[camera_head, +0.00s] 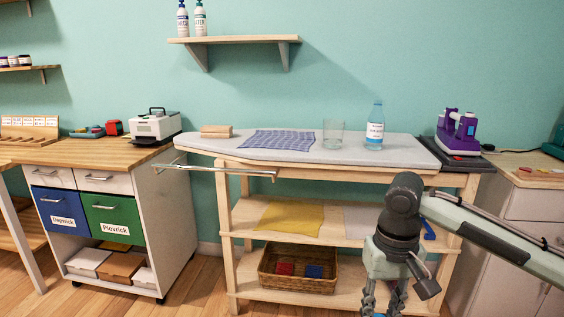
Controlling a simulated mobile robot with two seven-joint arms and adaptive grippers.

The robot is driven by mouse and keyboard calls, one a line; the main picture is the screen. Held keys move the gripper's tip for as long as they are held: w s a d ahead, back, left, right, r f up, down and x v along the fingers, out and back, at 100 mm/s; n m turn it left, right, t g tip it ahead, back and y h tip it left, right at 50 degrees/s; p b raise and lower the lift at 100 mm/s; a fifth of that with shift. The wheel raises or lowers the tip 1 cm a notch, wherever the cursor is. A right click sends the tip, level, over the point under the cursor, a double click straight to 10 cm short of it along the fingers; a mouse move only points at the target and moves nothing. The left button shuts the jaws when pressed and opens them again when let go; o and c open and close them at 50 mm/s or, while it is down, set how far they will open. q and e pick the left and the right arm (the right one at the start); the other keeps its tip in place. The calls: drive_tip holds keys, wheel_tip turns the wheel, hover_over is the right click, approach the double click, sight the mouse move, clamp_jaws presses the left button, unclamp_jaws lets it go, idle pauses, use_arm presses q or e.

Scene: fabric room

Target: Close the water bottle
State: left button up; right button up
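A clear, bluish water bottle (375,130) with a blue-and-white label stands upright on the right part of the grey ironing board (400,152). Its top looks blue; at this size I cannot tell whether a separate cap sits on it. My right gripper (383,308) hangs low in front of the shelves, pointing down, below and well apart from the bottle. Its two fingers show apart near the base, but the tips are cut off by the lower picture edge. My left gripper is not in view.
A clear glass (333,134) stands just left of the bottle. A blue checkered cloth (277,140) and a wooden block (216,131) lie further left. A purple machine (457,132) stands to the right on a dark base. A wall shelf (235,39) hangs above.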

drive_tip(key=s+f, duration=0.4)
drive_tip(key=f, duration=1.1)
